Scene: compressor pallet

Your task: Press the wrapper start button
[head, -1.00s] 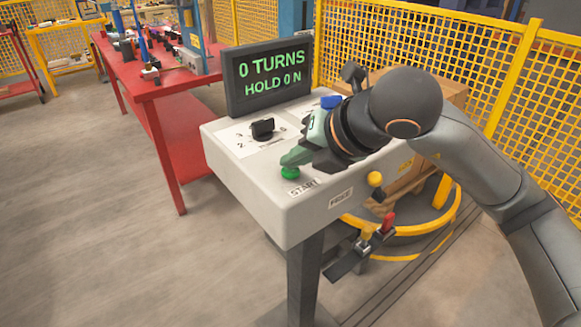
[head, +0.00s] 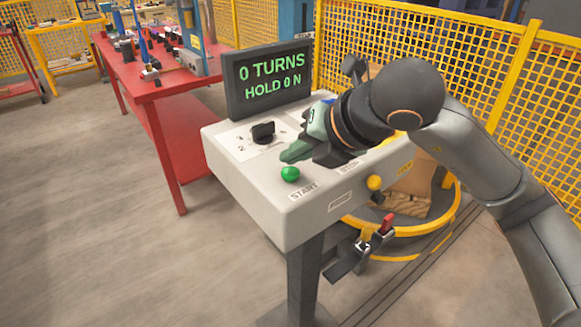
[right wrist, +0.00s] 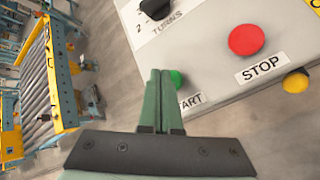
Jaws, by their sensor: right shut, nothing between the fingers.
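The green start button (head: 290,174) sits on the front corner of the grey control box (head: 260,205), beside the START label. My right gripper (head: 287,156) is shut and empty, with its green fingertips just behind the button in the head view; the button's top is uncovered there. In the right wrist view the closed fingers (right wrist: 160,76) stand beside the green button (right wrist: 177,79), partly covering its left side. Contact cannot be told. The screen (head: 269,78) reads "0 TURNS" and "HOLD 0 N". My left gripper is not in view.
A black turns knob (head: 263,131) stands on the box. The wrist view shows a red button (right wrist: 246,40) by the STOP label and a yellow knob (right wrist: 296,82). A red table (head: 165,95) stands left; yellow mesh fencing (head: 440,50) is behind.

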